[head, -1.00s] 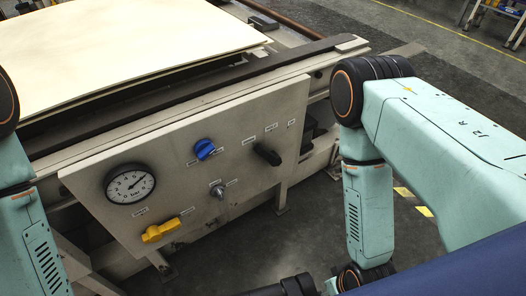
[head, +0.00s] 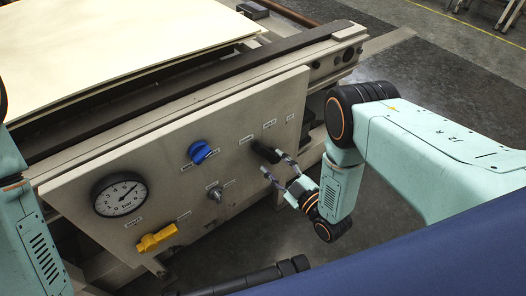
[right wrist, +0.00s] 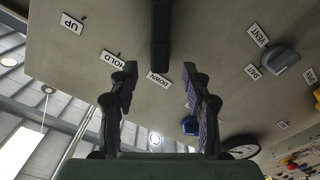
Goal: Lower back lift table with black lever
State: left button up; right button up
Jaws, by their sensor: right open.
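The black lever (head: 265,152) sits on the right part of the pale control panel, below small labels. In the right wrist view the lever (right wrist: 161,35) comes down from the top edge, close to labels reading UP, HOLD and DOWN. My right gripper (head: 275,166) is open just in front of and below the lever. In the wrist view its two fingers (right wrist: 160,75) stand apart on either side of the lever's line, and nothing is gripped. Contact with the lever cannot be made out. My left gripper is out of view; only my left arm shows.
The panel (head: 112,172) also carries a blue knob (head: 199,151), a small silver switch (head: 215,193), a yellow handle (head: 157,237) and a round gauge (head: 119,195). A large cream board (head: 110,45) lies on the press above. Dark floor is open at the right.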

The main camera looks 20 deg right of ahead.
aim_at(263, 153)
jog(key=b+x, duration=0.1)
jog(key=x, duration=0.3)
jog(key=shift+w+a+r, duration=0.15)
jog(key=shift+w+a, duration=0.05)
jog(key=shift+w, duration=0.05)
jog(key=shift+w+a+b, duration=0.1)
jog(key=shift+w+b, duration=0.2)
jog(key=shift+w, duration=0.3)
jog(key=shift+s, duration=0.1)
jog(key=c, duration=0.5)
grip_shut()
